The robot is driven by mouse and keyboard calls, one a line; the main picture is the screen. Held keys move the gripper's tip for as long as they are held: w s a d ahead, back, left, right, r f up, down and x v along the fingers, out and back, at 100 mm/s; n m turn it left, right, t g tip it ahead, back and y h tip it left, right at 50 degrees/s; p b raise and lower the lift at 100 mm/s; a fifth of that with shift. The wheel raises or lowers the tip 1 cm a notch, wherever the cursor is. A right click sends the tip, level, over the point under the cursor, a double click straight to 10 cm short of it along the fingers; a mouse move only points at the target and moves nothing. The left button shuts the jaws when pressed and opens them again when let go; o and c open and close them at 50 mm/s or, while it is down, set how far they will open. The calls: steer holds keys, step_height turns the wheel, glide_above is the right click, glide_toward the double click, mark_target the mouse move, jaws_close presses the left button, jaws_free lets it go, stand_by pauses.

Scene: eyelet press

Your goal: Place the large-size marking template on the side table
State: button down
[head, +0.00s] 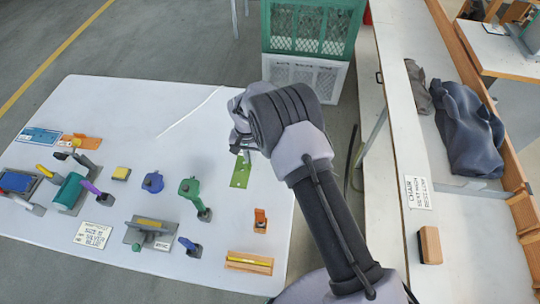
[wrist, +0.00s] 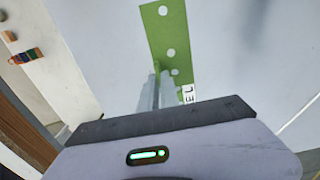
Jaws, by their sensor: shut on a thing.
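A green marking template (head: 240,174), a flat strip with several round holes, is gripped at one end. It also shows in the wrist view (wrist: 166,32), with a white label (wrist: 189,94) bearing letters, partly hidden, beside the fingers. My gripper (wrist: 156,90) is shut on the template; in the head view my gripper (head: 241,151) is mostly hidden by my wrist. The strip is over the right part of the white table (head: 140,95); its height above it is unclear. A blue template (head: 38,135) and an orange one (head: 80,142) lie at the table's left.
Several tools and a press-like device (head: 148,231) crowd the table's left and front. Its back middle is clear. A green crate (head: 310,28) on a white one (head: 305,73) stands behind. A long white bench (head: 400,130) at right carries dark bags (head: 468,130) and a wooden block (head: 430,245).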

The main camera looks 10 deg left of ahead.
steer(key=w+d, duration=0.1)
steer(key=d, duration=0.1)
steer(key=w+d, duration=0.2)
steer(key=w+d+f, duration=0.1)
steer(key=w+d, duration=0.1)
steer(key=shift+d, duration=0.25)
steer(key=shift+f+b, duration=0.4)
steer(key=shift+f, duration=1.25)
steer(key=shift+f+b, duration=0.25)
steer(key=shift+b, duration=0.05)
steer(key=c, duration=1.6)
jaws_free()
steer(key=shift+r, duration=0.1)
